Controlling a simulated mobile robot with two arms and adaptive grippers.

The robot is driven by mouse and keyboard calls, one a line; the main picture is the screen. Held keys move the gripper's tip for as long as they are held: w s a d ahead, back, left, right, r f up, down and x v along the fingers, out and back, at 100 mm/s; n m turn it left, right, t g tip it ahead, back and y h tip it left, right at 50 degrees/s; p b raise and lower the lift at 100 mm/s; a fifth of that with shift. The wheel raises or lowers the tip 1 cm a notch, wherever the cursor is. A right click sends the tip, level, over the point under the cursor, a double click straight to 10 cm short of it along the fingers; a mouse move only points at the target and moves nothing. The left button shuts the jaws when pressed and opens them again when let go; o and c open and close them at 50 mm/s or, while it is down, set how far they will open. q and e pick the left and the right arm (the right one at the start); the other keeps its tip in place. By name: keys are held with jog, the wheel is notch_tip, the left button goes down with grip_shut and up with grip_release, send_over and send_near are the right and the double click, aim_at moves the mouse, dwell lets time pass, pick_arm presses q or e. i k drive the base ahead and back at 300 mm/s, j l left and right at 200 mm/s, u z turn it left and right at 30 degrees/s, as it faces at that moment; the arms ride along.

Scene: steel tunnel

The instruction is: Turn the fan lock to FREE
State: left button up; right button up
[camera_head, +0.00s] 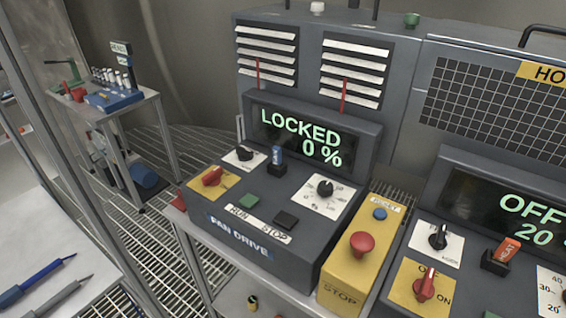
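The fan drive console (250,225) stands in the middle of the camera_head view. Its display (310,137) reads LOCKED and 0 %. On its sloped top are a black knob (244,153) on a small white plate, a red rotary handle (212,177) on a yellow plate, a blue upright switch (277,158) on a black base, and a black dial (325,188) on a white scale plate. The small labels are too fine to read, so I cannot tell which control is the lock. Neither of my grippers shows.
A yellow box with a red mushroom button (362,243) stands right of the fan console. A second console with a display (520,215) reading OFF and 20 is farther right. A bench (135,112) with tools is back left. Two pen-like tools (38,282) lie front left.

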aim_at(245, 154)
jog(key=j, duration=1.5)
